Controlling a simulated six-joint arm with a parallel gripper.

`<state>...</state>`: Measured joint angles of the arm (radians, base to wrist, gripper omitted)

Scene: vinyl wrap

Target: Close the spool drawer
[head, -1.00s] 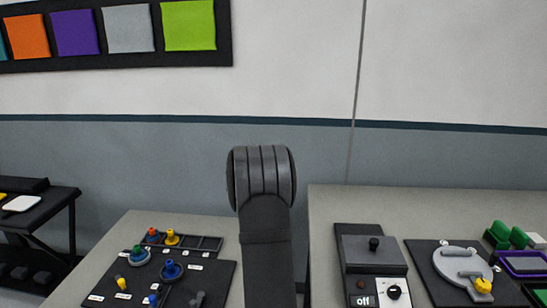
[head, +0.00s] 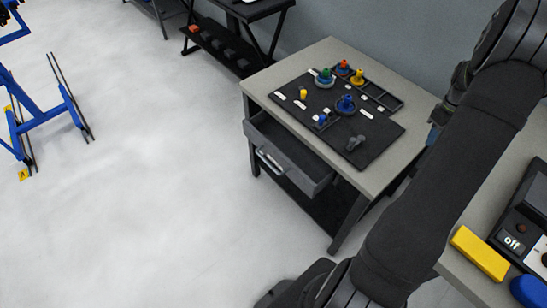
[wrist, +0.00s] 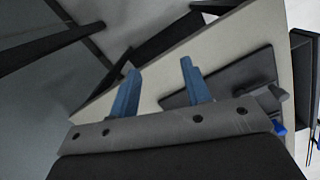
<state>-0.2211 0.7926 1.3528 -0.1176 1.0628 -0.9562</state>
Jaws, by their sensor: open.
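The spool drawer (head: 287,160) is dark grey and stands partly open under the front edge of the left table in the head view. Its pale handle (head: 269,163) is on the front panel. My gripper (head: 436,122) is beyond the table's right side, away from the drawer, partly hidden by my arm. In the wrist view my gripper (wrist: 157,66) has its two blue fingers apart with nothing held between them. A dark box shape at the right of the wrist view looks like the drawer (wrist: 304,65).
The left table (head: 262,84) carries a black board (head: 372,136) with coloured knobs and spools. A second bench at the right holds a yellow block (head: 480,253) and a blue item (head: 530,291). Open floor (head: 150,190) lies in front of the drawer. A blue frame (head: 40,120) stands far left.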

